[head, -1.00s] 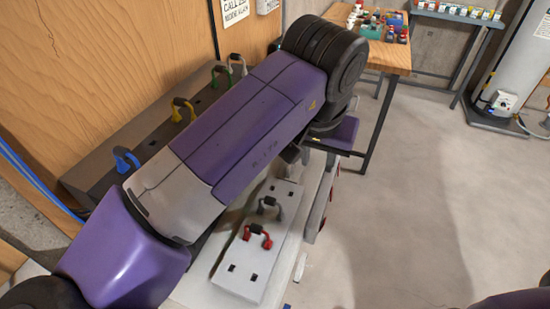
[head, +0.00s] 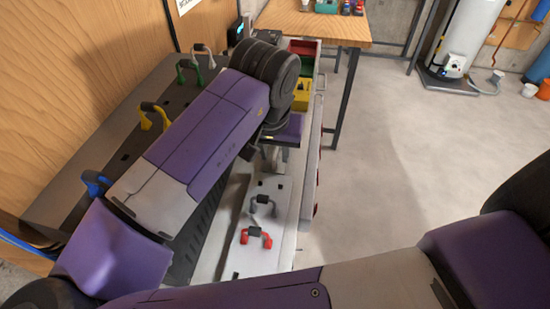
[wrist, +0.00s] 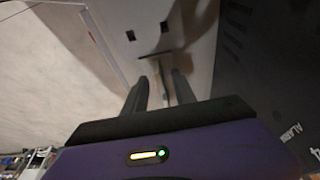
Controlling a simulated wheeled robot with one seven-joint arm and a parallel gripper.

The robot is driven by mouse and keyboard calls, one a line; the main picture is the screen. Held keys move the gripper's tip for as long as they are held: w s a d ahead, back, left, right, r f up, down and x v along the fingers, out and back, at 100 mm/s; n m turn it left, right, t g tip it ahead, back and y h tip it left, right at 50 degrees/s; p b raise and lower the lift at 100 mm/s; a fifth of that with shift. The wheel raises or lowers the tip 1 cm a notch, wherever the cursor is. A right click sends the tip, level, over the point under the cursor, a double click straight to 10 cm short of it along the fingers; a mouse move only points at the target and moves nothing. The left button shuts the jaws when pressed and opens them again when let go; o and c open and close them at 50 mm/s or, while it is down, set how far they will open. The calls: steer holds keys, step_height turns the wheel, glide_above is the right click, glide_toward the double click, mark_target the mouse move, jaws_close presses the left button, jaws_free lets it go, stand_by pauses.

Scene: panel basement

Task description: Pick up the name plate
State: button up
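I cannot make out the name plate for certain in either view. In the wrist view my gripper (wrist: 161,78) points at a pale panel (wrist: 118,22) with square holes and a dark slot. Its two dark fingers stand apart. A thin pale strip shows between them; I cannot tell whether it is a plate or part of the surface. In the head view my arm hides most of the gripper, which is low over the far end of the white panel (head: 245,262).
A red (head: 267,242) and a grey handle (head: 261,205) stand on the white panel. A dark box (head: 60,190) with blue, yellow, green and grey handles lies left. Coloured bins (head: 300,92) and a wooden table (head: 318,28) are beyond.

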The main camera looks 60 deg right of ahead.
mark_target(275, 155)
steer(key=shift+d+f, duration=0.15)
steer(key=shift+f, duration=0.35)
jaws_close()
step_height(275, 155, up, 20)
steer(key=p, duration=0.1)
stand_by(0.4)
